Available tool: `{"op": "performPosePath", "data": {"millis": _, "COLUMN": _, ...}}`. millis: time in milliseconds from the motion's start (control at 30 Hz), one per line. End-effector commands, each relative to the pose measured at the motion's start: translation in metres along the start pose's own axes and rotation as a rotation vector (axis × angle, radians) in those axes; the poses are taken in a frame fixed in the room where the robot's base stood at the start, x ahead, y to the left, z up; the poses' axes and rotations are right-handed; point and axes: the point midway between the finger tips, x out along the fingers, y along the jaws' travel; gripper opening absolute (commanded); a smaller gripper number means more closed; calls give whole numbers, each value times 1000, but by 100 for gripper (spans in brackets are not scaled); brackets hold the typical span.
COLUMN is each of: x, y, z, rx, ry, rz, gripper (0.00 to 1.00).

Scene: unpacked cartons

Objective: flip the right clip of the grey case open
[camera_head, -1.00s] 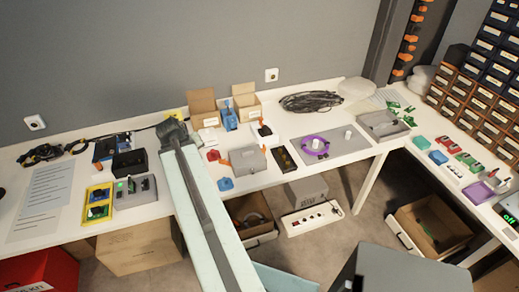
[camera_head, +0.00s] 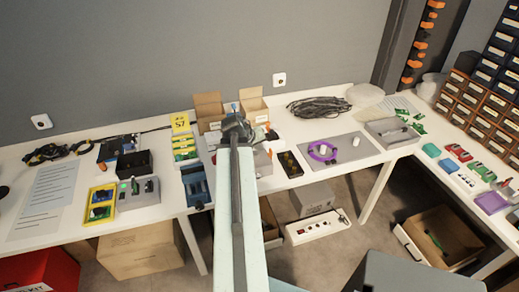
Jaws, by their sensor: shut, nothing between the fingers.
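The grey case (camera_head: 263,163) stands on the white table in the middle. My arm crosses in front of it and hides most of it, so only a part at its right side shows. Its clips are too small and too covered to make out. My gripper (camera_head: 236,127) is the dark end of the arm, above the table, in front of the open cartons in the picture. It is shut and empty. I cannot tell its height above the case.
Two open cartons (camera_head: 209,108) stand behind. A blue holder (camera_head: 195,185) is left of my arm. A black tray (camera_head: 291,165) and a grey mat (camera_head: 343,150) with a purple ring (camera_head: 322,151) lie to the right. A black cable coil (camera_head: 317,106) lies at the back.

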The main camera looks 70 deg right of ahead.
Motion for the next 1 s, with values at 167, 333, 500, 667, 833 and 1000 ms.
{"op": "performPosePath", "data": {"millis": 167, "x": 45, "y": -4, "z": 2, "rx": 1, "ry": -1, "rz": 0, "gripper": 0}}
{"op": "performPosePath", "data": {"millis": 333, "x": 71, "y": -3, "z": 2, "rx": 1, "ry": -1, "rz": 0, "gripper": 0}}
{"op": "performPosePath", "data": {"millis": 500, "x": 74, "y": 0, "z": 0, "rx": 0, "ry": 0, "rz": -1, "gripper": 0}}
{"op": "performPosePath", "data": {"millis": 667, "x": 73, "y": 0, "z": 0, "rx": 0, "ry": 0, "rz": 0, "gripper": 0}}
{"op": "performPosePath", "data": {"millis": 833, "x": 73, "y": 0, "z": -1, "rx": 1, "ry": -1, "rz": -8, "gripper": 0}}
{"op": "performPosePath", "data": {"millis": 1000, "x": 68, "y": -7, "z": -5, "rx": 4, "ry": -5, "rz": -53, "gripper": 0}}
